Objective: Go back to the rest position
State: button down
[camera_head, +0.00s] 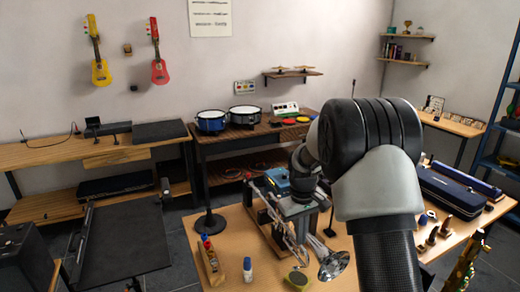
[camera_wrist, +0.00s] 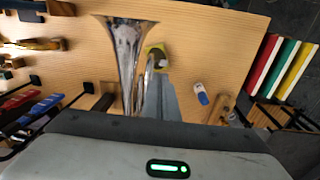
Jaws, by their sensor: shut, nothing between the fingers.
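My gripper (camera_wrist: 159,80) shows in the wrist view as a narrow grey-blue wedge at the middle, shut and empty, above the wooden table (camera_wrist: 215,45). A silver trumpet (camera_wrist: 125,50) with a wide bell lies just left of the fingers in that view. In the head view its bell (camera_head: 334,265) is at the front of the table, and a stand-like frame is around its rear part. My arm covers part of the table there, and the fingertips are hard to make out.
A small white bottle with a blue cap (camera_head: 247,269), a yellow round item (camera_head: 297,279) and a wooden block with bottles (camera_head: 211,263) stand near the front edge. A blue case (camera_head: 449,192) lies at the right.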

jog(key=s+r+m+t+p, duration=0.1)
jog(key=s+r, duration=0.5)
jog(key=r, duration=0.3)
jog(key=s+r+m+t, duration=0.1)
jog(key=s+r, duration=0.5)
jog(key=r, duration=0.3)
jog(key=s+r+m+t, duration=0.1)
jog(key=s+r, duration=0.2)
jog(key=s, duration=0.6)
jog(key=s+r+m+t+p, duration=0.1)
jog(key=s+r+t, duration=0.1)
jog(key=s, duration=0.7)
jog(key=shift+s+a+r+y, duration=0.3)
jog(key=shift+s+a+r, duration=0.1)
jog(key=shift+r, duration=0.05)
